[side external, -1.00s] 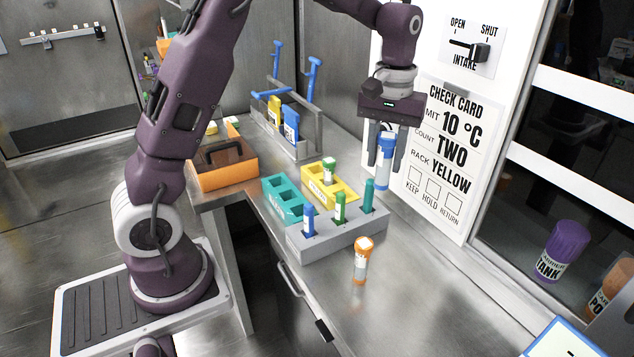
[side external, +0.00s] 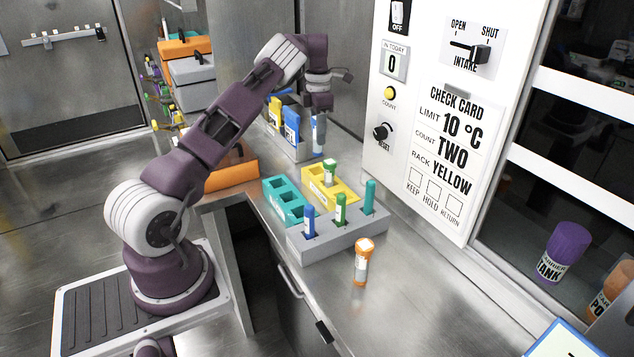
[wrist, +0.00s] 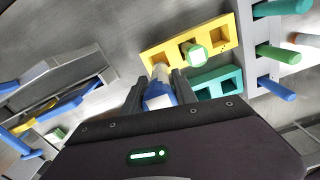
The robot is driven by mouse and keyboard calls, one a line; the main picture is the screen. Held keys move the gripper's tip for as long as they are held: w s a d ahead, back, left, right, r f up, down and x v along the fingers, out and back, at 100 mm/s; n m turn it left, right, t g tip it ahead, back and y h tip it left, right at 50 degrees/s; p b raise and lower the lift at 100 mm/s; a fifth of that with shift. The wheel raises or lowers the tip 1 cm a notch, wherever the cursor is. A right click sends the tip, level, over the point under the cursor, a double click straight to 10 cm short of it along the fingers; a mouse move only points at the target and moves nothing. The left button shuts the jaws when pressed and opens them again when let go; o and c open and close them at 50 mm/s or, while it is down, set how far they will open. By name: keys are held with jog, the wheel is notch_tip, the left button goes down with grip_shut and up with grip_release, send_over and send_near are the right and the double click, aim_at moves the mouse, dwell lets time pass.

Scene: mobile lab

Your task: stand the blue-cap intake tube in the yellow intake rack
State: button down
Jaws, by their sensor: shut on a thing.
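The blue-cap tube (side external: 318,136) is in my gripper (side external: 318,126), upright beyond the far end of the yellow rack in the side view. In the wrist view my gripper (wrist: 157,80) is shut on this tube, with its blue cap (wrist: 159,102) nearest the camera. The tube's lower end overlaps the left end of the yellow intake rack (wrist: 205,30) there; I cannot tell its height above it. The yellow rack also shows in the side view (side external: 318,190). A green-cap tube (side external: 329,170) stands in its middle slot, and the right slot in the wrist view is empty.
A teal rack (side external: 281,211) with empty slots sits beside the yellow one. A grey block (side external: 330,246) holds blue, green and teal pieces. An orange-cap tube (side external: 361,262) stands on the counter. A caddy with blue and yellow items and an orange box (side external: 235,175) are close by.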

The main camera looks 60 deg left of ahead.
notch_tip(320, 180, down, 10)
jog(key=shift+a+f, duration=0.1)
jog(key=shift+a, duration=0.05)
jog(key=shift+f, duration=0.15)
